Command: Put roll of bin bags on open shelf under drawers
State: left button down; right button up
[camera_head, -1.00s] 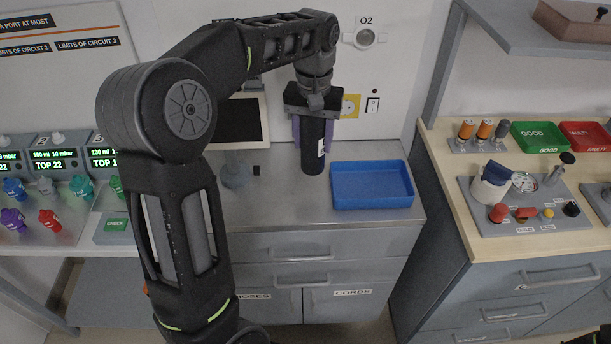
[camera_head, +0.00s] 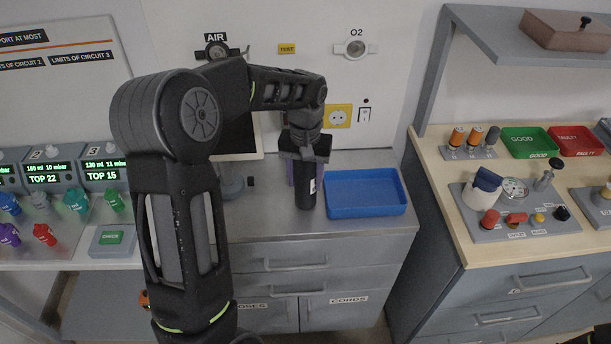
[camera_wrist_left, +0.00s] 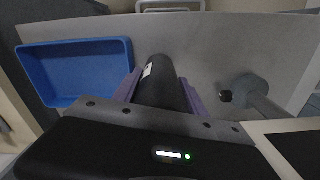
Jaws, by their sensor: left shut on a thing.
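The roll of bin bags (camera_head: 306,192) is a black cylinder with a small white label. My left gripper (camera_head: 303,172) is shut on it, with purple fingers on either side, and holds it upright at the steel counter, left of the blue tray. I cannot tell whether its lower end touches the counter. In the left wrist view the roll (camera_wrist_left: 160,84) lies between the purple fingers. Drawers (camera_head: 295,262) with bar handles are in the front of the counter unit. Below them are grey fronts labelled HOSES and CORDS (camera_head: 348,300). My right gripper is out of view.
The blue tray (camera_head: 365,208) stands empty just right of the roll. A grey round-based object (camera_head: 232,184) and a dark screen stand to the left. My left arm hides the unit's left part. A wooden-topped bench (camera_head: 470,245) with test parts stands at right.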

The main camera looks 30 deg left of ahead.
pick_arm(q)
jog(key=shift+f, duration=0.15)
jog(key=c, duration=0.6)
grip_release()
jog(key=shift+c, duration=0.2)
notch_tip(320, 180, up, 12)
jog(key=shift+r+b, duration=0.25)
jog(key=shift+b, duration=0.2)
jog(key=shift+o, duration=0.3)
